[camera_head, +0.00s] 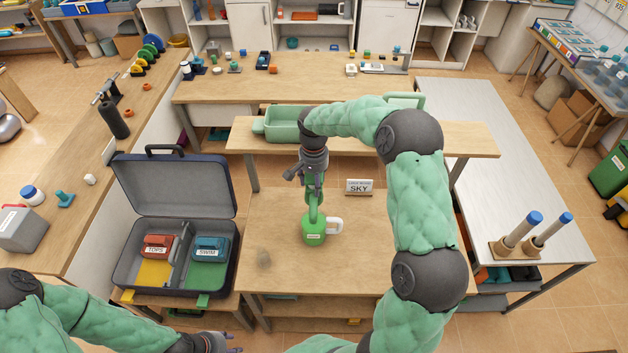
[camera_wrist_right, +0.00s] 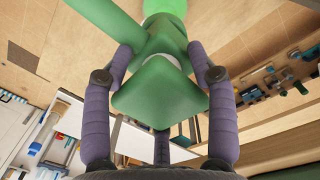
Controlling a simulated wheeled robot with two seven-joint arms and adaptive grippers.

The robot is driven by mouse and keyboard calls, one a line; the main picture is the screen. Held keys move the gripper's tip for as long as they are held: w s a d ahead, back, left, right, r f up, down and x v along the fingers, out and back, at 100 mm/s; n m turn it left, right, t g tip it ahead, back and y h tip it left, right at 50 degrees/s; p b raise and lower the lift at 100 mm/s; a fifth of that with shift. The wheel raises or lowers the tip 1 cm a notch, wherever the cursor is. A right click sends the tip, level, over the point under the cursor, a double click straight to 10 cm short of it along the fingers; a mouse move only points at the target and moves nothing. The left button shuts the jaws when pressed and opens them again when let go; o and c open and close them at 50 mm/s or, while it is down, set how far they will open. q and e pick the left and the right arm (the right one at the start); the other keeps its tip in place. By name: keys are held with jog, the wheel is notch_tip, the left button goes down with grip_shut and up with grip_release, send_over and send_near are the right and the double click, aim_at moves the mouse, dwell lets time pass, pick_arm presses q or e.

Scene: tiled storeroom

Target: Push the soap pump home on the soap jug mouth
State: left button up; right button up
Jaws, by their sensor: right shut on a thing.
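The green soap jug (camera_head: 313,236) with a white handle stands on the middle table in the head view. The soap pump (camera_head: 313,212), a darker green, is upright over the jug's mouth; I cannot tell how deep it sits. My right gripper (camera_head: 313,186) points down and is shut on the pump head. In the right wrist view the purple fingers (camera_wrist_right: 160,75) clasp both sides of the green pump head (camera_wrist_right: 160,92), and bright green of the jug (camera_wrist_right: 165,8) shows beyond it. My left gripper (camera_head: 228,346) is at the bottom edge, partly cut off, away from the jug.
A sign reading SKY (camera_head: 359,186) stands behind the jug to the right. A raised shelf (camera_head: 470,140) with a green bin (camera_head: 278,125) crosses behind. An open suitcase (camera_head: 180,188) lies at left. The table right of the jug is clear.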

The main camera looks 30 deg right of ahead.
jog(key=shift+w+f+b, duration=0.15)
jog(key=shift+f+b, duration=0.3)
jog(key=shift+f, duration=0.5)
jog(key=shift+f+b, duration=0.6)
jog(key=shift+f, duration=0.35)
jog(key=shift+f+b, duration=1.3)
jog(key=shift+f, duration=0.45)
dwell(0.5)
jog(key=o, duration=1.6)
notch_tip(320, 180, up, 12)
jog(key=shift+w, duration=0.15)
jog(key=shift+d, duration=0.1)
